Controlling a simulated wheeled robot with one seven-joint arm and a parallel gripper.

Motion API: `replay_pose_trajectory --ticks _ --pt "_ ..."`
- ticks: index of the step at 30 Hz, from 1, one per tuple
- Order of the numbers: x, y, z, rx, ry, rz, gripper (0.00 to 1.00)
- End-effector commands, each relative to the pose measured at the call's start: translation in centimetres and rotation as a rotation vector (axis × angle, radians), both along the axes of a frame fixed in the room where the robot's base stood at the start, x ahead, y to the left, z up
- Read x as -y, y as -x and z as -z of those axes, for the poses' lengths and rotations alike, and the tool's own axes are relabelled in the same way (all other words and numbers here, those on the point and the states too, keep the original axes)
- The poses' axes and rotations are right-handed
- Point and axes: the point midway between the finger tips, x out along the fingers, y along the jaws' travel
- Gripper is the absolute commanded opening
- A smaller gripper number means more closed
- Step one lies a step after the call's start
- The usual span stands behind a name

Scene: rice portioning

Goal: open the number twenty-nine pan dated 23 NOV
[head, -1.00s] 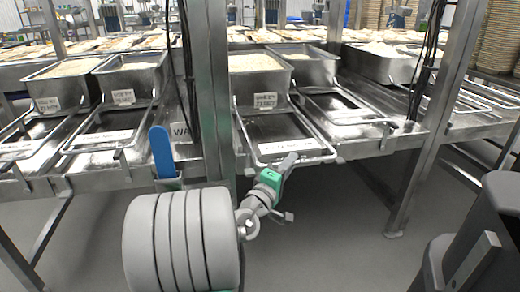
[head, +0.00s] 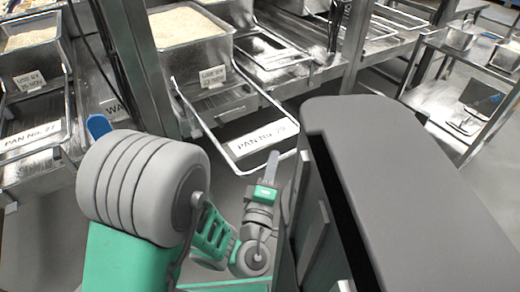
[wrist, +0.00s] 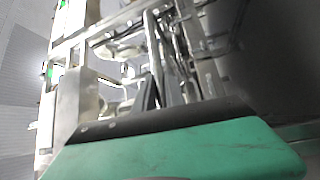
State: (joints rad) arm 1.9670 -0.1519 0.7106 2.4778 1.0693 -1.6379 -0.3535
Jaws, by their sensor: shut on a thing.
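The number twenty-nine pan's wire frame (head: 222,158) juts from the bench front at the middle of the head view. Its white label (head: 262,137) reads "PAN No. 29". A steel tub of rice (head: 196,58) stands behind it with a small tag (head: 213,76); its line number looks like 29, but the date is too small to read surely. My gripper (head: 272,164) is at the front bar of the frame and shut on it. In the wrist view, metal bars (wrist: 158,60) lie close past the green gripper body; the grip itself is hidden there.
The pan marked 27 (head: 28,143) is to the left, under another rice tub (head: 30,48). A steel post (head: 135,50) rises between them. Another drawer (head: 268,52) lies to the right. A steel trolley (head: 430,118) stands at far right, with grey floor (head: 375,125) before it.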

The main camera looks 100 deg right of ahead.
Motion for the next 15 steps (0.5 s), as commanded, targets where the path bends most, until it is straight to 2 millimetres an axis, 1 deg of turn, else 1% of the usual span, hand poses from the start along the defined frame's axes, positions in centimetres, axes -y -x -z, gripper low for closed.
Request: replay_pose_trajectory --ticks 3,12,13,15 --pt "-0.27 0.23 0.05 0.002 -0.001 0.002 0.0" --pt "-0.24 0.23 0.07 0.0 -0.001 0.001 0.0" --pt "-0.23 0.22 0.07 0.0 -0.001 0.001 0.17" --pt "-0.21 0.2 0.06 -0.001 -0.001 0.0 0.23"
